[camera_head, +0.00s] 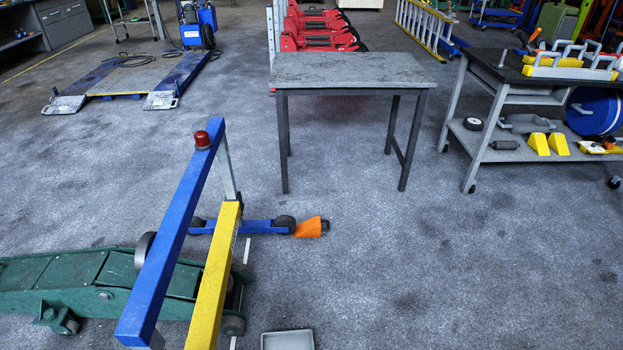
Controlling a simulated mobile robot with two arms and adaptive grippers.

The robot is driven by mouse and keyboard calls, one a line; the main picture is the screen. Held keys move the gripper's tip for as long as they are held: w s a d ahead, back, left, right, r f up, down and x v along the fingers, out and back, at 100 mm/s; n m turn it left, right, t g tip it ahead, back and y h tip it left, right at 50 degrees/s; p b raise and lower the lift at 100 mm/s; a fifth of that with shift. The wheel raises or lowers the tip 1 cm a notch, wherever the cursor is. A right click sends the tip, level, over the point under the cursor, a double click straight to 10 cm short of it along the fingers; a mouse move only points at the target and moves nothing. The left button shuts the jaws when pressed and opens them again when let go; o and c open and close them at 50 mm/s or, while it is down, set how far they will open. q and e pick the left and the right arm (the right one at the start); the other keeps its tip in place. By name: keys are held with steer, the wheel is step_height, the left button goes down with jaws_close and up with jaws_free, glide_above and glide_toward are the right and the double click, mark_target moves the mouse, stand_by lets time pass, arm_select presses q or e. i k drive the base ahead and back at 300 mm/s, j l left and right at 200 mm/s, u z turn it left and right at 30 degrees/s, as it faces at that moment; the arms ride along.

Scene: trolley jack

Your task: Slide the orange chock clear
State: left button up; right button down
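The orange chock (307,228) is on the floor near the middle of the head view, with a small dark part at its right end. Its left side is right beside a dark wheel (285,222) at the end of a low blue beam (245,227); I cannot tell whether they touch. A green trolley jack (70,282) lies low on the floor at the lower left, its right part hidden behind a blue bar and a yellow bar. Neither of my grippers shows in this view.
A blue bar (172,235) with a red cap and a yellow bar (214,280) rise in the left foreground. A grey table (350,70) stands behind the chock. A grey tray (288,340) is at the bottom edge. A loaded cart (505,95) stands right. Floor right of the chock is clear.

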mark_target(310, 228)
steer(key=z, duration=0.35)
steer(key=i+l+z, duration=0.25)
steer(key=l, duration=0.3)
steer(key=i+l+z, duration=0.2)
steer(key=l, duration=0.3)
steer(key=i+l+z, duration=0.25)
steer(key=l, duration=0.2)
steer(key=i+l+z, duration=0.25)
steer(key=l, duration=0.2)
steer(key=i+l, duration=0.2)
steer(key=i, duration=0.3)
steer(key=i+l, duration=0.2)
steer(key=i, duration=0.3)
steer(key=i+j+u, duration=0.15)
steer(key=i+u, duration=0.25)
steer(key=i+j+u, duration=0.1)
steer(key=u, duration=0.35)
steer(key=i+l+u, duration=0.15)
steer(key=i+u, duration=0.25)
steer(key=i+l+u, duration=0.15)
steer(key=i+u, duration=0.25)
steer(key=k, duration=0.05)
